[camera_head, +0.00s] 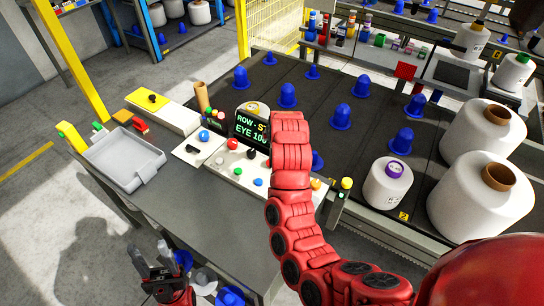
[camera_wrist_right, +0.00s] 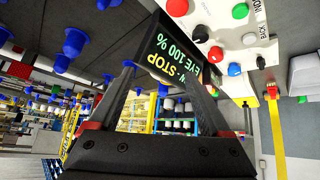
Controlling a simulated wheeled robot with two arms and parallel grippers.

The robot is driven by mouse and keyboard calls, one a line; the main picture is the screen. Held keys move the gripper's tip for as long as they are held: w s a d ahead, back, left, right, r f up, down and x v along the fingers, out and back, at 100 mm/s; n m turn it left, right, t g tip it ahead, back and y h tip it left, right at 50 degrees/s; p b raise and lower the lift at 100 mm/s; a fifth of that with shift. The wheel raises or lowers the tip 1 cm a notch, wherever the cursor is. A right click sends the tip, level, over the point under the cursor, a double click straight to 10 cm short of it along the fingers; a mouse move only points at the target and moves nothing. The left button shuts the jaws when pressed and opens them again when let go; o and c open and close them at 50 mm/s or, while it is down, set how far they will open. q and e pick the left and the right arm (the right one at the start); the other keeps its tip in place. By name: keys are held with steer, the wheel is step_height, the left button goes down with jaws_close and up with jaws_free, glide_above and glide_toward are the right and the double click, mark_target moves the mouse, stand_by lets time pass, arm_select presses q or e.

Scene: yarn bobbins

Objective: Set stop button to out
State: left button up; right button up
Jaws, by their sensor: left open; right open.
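The control panel (camera_head: 245,168) carries a red mushroom button (camera_head: 233,144) and smaller coloured buttons. A black display (camera_head: 252,130) on it has green text; in the right wrist view the display (camera_wrist_right: 175,58) reads "STOP" and "EYE 100 %". That view also shows a large red button (camera_wrist_right: 178,7) and a smaller red one (camera_wrist_right: 215,53). I cannot tell which is the stop button or whether it is in or out. My right gripper (camera_wrist_right: 155,70) is open and empty, with the display beyond its fingers; my arm hides it in the head view. My left gripper (camera_head: 152,258) is open and empty low at left.
A grey tray (camera_head: 122,160) lies on the table's left part. A small box with a blue button (camera_head: 204,136) stands left of the panel. Blue pegs (camera_head: 288,95) and white bobbins (camera_head: 484,195) stand beyond and to the right. The grey table (camera_head: 190,215) is clear before the panel.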

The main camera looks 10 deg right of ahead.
steer(key=s+a+r+g, duration=0.1)
steer(key=s+r+g, duration=0.15)
steer(key=s, duration=0.25)
steer(key=shift+g+y, duration=0.35)
steer(key=shift+y, duration=0.05)
steer(key=b+x, duration=0.1)
steer(key=x, duration=0.8)
steer(key=b+x, duration=0.1)
steer(key=x, duration=0.8)
steer(key=shift+a, duration=0.2)
jaws_close()
